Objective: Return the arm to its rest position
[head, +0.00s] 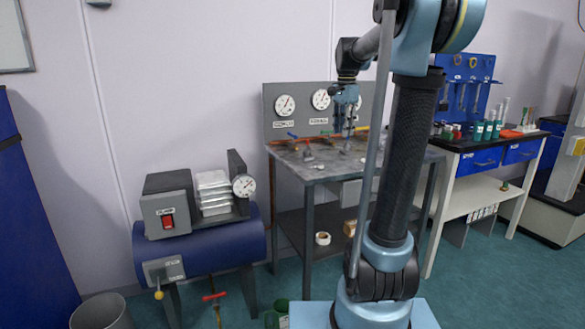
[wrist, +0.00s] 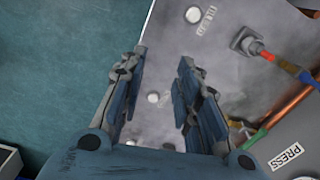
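My gripper (head: 345,130) hangs pointing down over the grey metal bench (head: 325,172) in the head view. In the wrist view its two fingers (wrist: 160,75) are spread apart with a clear gap, and nothing is held between them. The bench top (wrist: 170,60) shows below and between the fingers. My arm rises in front of the bench and hides part of its right side.
A gauge panel (head: 269,112) stands at the back of the bench, with pipes and valves near it. A blue cylindrical machine (head: 205,255) stands left, a bin (head: 100,314) beside it. A white workbench (head: 470,180) with bottles stands right.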

